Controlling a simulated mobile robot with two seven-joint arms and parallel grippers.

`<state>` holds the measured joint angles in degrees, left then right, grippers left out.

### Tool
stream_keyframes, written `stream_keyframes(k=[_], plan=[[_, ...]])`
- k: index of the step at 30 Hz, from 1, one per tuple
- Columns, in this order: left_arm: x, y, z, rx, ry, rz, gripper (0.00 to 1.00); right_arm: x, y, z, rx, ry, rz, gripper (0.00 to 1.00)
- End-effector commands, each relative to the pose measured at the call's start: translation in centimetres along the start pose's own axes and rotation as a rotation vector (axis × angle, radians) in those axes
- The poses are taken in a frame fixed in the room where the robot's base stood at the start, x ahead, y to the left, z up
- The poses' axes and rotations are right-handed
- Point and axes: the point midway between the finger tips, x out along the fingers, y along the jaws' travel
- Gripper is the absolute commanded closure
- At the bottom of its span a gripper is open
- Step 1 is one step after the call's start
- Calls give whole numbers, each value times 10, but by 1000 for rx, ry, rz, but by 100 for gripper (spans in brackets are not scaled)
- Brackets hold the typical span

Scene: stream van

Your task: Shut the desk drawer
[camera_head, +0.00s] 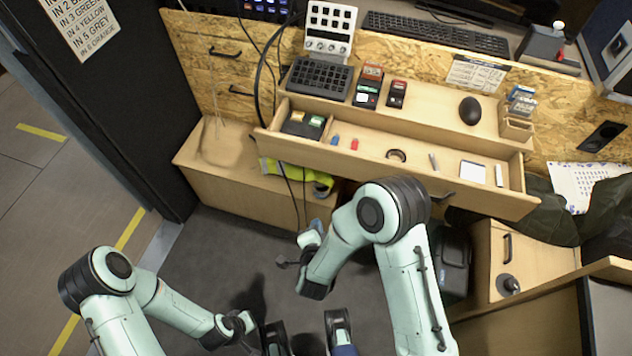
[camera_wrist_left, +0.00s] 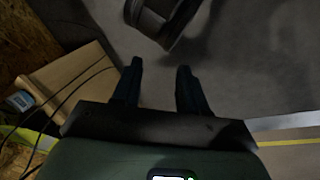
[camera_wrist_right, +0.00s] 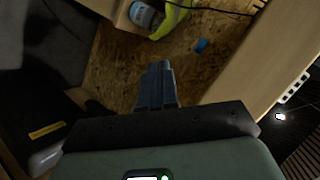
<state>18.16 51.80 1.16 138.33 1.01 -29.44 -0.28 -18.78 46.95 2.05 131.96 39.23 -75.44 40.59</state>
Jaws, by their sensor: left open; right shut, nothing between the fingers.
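The desk drawer (camera_head: 340,159) is pulled out below the desktop in the head view, its inside open to view. It holds small things, among them a blue piece, a red piece, a dark ring and a white card. Its front has a dark handle (camera_head: 443,198). My right gripper (camera_head: 284,263) is shut and empty, in front of and below the drawer, apart from it. It also shows in the right wrist view (camera_wrist_right: 160,68). My left gripper is open and empty over the floor in the left wrist view (camera_wrist_left: 158,82); its fingers are hard to make out in the head view.
A wooden bench (camera_head: 238,185) with a yellow-green cloth (camera_head: 300,172) stands left below the drawer. A cabinet (camera_head: 530,258) and dark cloth (camera_head: 548,212) are at the right. A mouse (camera_head: 470,110) and devices lie on the ledge behind.

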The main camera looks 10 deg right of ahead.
Motion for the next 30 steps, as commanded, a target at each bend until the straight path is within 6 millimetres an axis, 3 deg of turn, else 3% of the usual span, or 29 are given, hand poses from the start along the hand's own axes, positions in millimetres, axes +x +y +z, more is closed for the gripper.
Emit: stream_keyframes(k=[1,3,6,9,13,17,26,30], plan=[[29,-8,-9,-3,27,-2,57,1,-20,10,113,87,-101,100],[47,-13,-21,-5,62,-2,57,-13,-49,8,264,196,-219,100],[64,-18,-35,-7,102,-3,57,-37,-75,5,434,304,-349,100],[72,-20,-44,-8,124,-3,57,-57,-88,1,536,365,-428,100],[74,-20,-48,-9,138,-3,57,-65,-96,-4,587,397,-467,100],[74,-20,-50,-9,144,-3,57,-54,-101,-13,589,402,-468,100],[80,-23,-61,-11,172,-6,57,-2,-119,-43,586,401,-468,100],[86,-28,-55,-17,152,-14,57,20,-127,-56,586,401,-467,100]])
